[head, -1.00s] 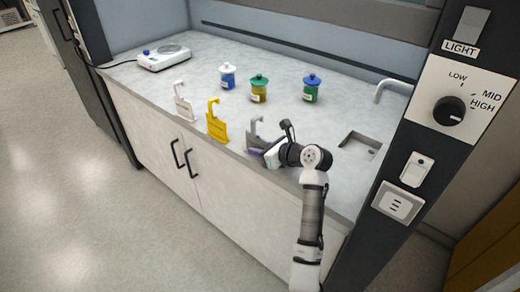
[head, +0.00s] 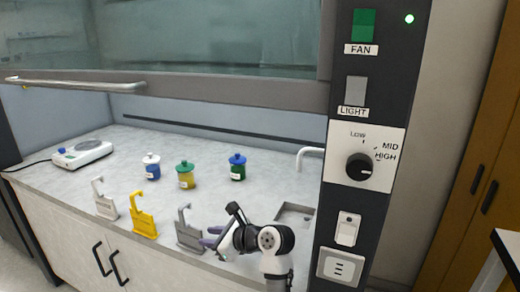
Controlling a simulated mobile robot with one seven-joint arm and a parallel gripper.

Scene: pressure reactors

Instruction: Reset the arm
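My arm reaches up from the bottom of the head view, and my gripper (head: 212,238) is at the front edge of the fume hood counter (head: 120,150). It is just right of and close to the grey holder (head: 187,232); I cannot tell whether they touch. Purple-tipped fingers show in part. The fingers are small and partly hidden by the wrist, so their opening is unclear.
A yellow holder (head: 144,218) and a white holder (head: 104,200) stand left along the edge. Three lidded jars, blue-white (head: 152,168), green-yellow (head: 186,176) and blue-green (head: 237,168), stand behind. A hotplate (head: 83,153) is far left. A sink (head: 294,214) and control panel (head: 360,165) are right.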

